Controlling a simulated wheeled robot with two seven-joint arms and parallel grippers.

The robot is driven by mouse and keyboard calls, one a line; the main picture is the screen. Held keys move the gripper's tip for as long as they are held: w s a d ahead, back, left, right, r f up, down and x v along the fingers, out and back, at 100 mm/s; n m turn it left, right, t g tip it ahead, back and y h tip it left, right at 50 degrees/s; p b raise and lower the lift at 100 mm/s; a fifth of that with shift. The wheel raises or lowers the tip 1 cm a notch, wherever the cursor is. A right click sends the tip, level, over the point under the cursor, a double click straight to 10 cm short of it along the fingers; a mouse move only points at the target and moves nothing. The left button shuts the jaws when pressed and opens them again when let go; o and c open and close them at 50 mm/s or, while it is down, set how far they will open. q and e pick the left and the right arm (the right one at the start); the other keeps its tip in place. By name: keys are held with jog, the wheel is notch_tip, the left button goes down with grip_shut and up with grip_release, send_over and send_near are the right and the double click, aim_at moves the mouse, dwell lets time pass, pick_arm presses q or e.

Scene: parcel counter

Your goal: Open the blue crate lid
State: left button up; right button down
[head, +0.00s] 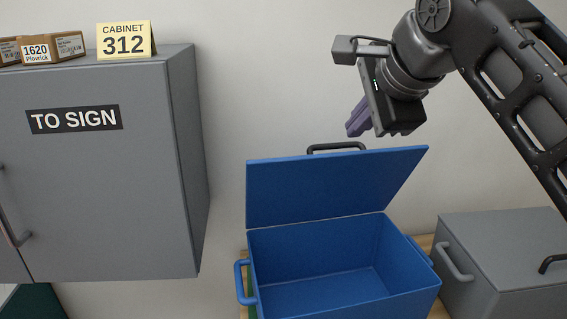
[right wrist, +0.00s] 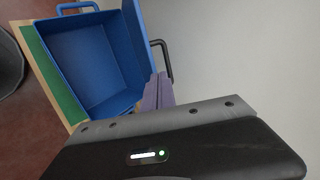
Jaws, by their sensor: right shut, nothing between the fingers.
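The blue crate (head: 340,270) stands on a wooden surface in the lower middle of the head view, and its inside looks empty. Its blue lid (head: 320,185) is raised, hinged at the back edge and tilted up and back. A black handle (head: 337,147) shows at the lid's upper edge. My right gripper (head: 356,122) is shut and empty, just above the lid's top edge, to the right of the handle. In the right wrist view the purple fingers (right wrist: 158,92) are beside the lid and the black handle (right wrist: 164,60). My left gripper is not in view.
A grey cabinet (head: 150,180) marked TO SIGN is at the left, with a yellow CABINET 312 sign (head: 126,40) and small boxes (head: 52,48) on top. A grey crate (head: 500,240) with a closed lid stands right of the blue crate. The wall behind is bare.

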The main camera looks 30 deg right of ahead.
aim_at(333, 144)
jog(key=x, duration=0.6)
jog(key=d+x, duration=0.1)
jog(key=x, duration=0.3)
jog(key=shift+w+r, duration=0.1)
jog(key=shift+w, duration=0.05)
jog(key=shift+r, duration=0.1)
dwell(0.4)
jog(key=w+p, duration=0.1)
jog(key=w+r+p, duration=0.1)
jog(key=w+d+r+p, duration=0.1)
jog(key=w, duration=0.1)
jog(key=w+p, duration=0.2)
jog(key=p, duration=0.1)
jog(key=w+g+p, duration=0.1)
jog(key=shift+w+d+f+p, duration=0.1)
jog(key=shift+w+d+p, duration=0.2)
jog(key=shift+d+p, duration=0.1)
